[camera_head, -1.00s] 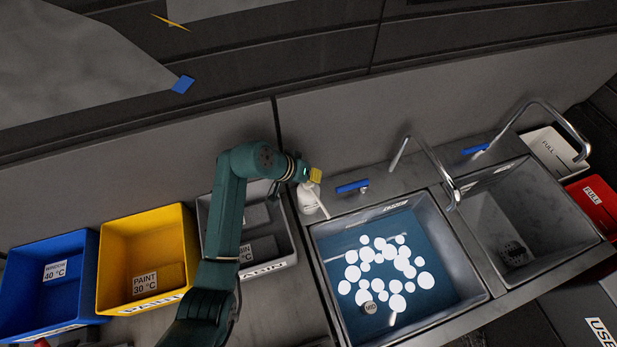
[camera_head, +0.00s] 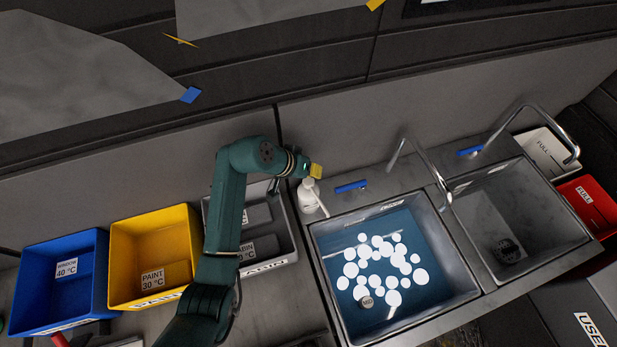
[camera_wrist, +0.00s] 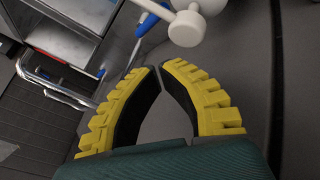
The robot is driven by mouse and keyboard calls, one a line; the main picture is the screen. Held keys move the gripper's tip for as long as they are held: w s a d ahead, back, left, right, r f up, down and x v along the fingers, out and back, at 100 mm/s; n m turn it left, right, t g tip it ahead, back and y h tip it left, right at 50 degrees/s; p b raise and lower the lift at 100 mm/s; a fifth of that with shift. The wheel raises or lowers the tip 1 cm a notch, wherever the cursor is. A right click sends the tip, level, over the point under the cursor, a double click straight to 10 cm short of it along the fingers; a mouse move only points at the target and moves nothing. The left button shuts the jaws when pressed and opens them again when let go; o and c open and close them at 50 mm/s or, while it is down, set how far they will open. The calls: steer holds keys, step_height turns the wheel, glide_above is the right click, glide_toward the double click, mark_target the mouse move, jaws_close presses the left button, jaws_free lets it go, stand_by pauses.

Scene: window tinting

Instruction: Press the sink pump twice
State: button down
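The white sink pump (camera_head: 308,197) stands at the left back corner of the left sink. Its round white head and spout (camera_wrist: 187,29) show at the top of the wrist view, just beyond my fingertips. My gripper (camera_head: 316,171) is above the pump in the head view. In the wrist view my yellow and black fingers (camera_wrist: 159,68) meet at the tips, with nothing between them. I cannot tell whether the fingers touch the pump.
The left sink (camera_head: 466,290) holds blue water, white foam spots and a dark round object. The right sink (camera_head: 560,200) has no water. Blue (camera_head: 90,290), yellow (camera_head: 190,232) and grey bins stand left of the pump.

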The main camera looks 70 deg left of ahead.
step_height(320, 180, up, 4)
steer(key=p, duration=0.2)
steer(key=shift+f+p, duration=0.2)
steer(key=shift+p, duration=0.15)
steer(key=shift+f, duration=0.1)
stand_by(1.4)
